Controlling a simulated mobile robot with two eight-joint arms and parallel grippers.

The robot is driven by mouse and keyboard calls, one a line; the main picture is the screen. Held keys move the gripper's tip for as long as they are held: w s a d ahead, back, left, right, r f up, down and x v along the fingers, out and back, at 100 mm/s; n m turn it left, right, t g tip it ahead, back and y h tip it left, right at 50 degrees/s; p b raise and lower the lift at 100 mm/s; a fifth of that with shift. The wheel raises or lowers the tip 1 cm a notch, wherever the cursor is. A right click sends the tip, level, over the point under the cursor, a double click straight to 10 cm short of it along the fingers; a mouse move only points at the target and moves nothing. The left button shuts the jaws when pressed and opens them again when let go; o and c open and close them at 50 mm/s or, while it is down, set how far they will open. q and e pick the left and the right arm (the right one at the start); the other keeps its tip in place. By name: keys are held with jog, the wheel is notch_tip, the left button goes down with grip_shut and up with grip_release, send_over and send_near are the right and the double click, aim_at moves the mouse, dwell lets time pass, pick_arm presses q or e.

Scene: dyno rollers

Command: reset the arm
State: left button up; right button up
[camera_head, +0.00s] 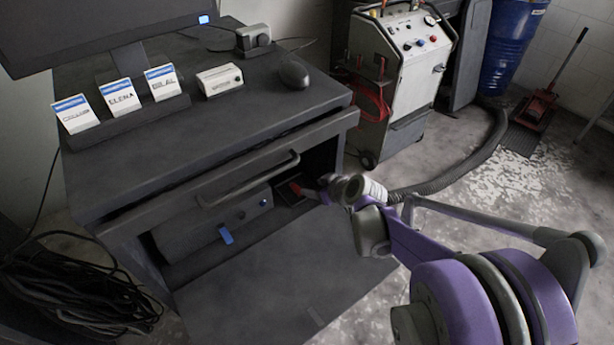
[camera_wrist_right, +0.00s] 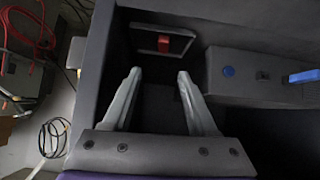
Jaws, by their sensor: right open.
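My right arm, purple and grey, comes in from the lower right in the head view. Its gripper (camera_head: 312,193) reaches into the open front of the dark cabinet (camera_head: 245,125), at the right end of the compartment. In the right wrist view the gripper (camera_wrist_right: 159,72) has its two grey fingers apart with nothing between them. Beyond the fingertips is a small dark panel with a red switch (camera_wrist_right: 164,44); the fingers appear apart from it. The red part (camera_head: 296,188) also shows in the head view, just left of the gripper. My left gripper is out of view.
A grey box (camera_head: 262,198) with knobs and a blue tab (camera_head: 225,235) sits in the compartment; the open flap (camera_head: 290,285) lies below. Name cards, a mouse (camera_head: 293,72) and a monitor stand on top. A wheeled machine (camera_head: 400,75) and hose stand behind.

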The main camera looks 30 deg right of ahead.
jog(key=s+a+r+g+p, duration=0.1)
jog(key=s+a+r+p, duration=0.1)
jog(key=s+a, duration=0.5)
jog(key=s+a+r+g+p, duration=0.2)
jog(key=s+a+r+p, duration=0.1)
jog(key=s+a, duration=0.4)
jog(key=shift+s+a+r+g, duration=0.2)
jog(key=shift+s+r+g, duration=0.1)
jog(key=shift+s+r, duration=0.15)
jog(key=shift+o, duration=0.2)
jog(key=shift+m+g, duration=0.5)
jog(key=s, duration=0.2)
jog(key=s+a+p, duration=0.1)
jog(key=s, duration=0.2)
jog(key=shift+s+r, duration=0.15)
jog(key=shift+r, duration=0.05)
jog(key=shift+o, duration=1.2)
jog(key=shift+s+h, duration=0.25)
jog(key=shift+h, duration=0.05)
jog(key=o, duration=0.4)
jog(key=shift+s, duration=0.1)
jog(key=shift+f, duration=0.1)
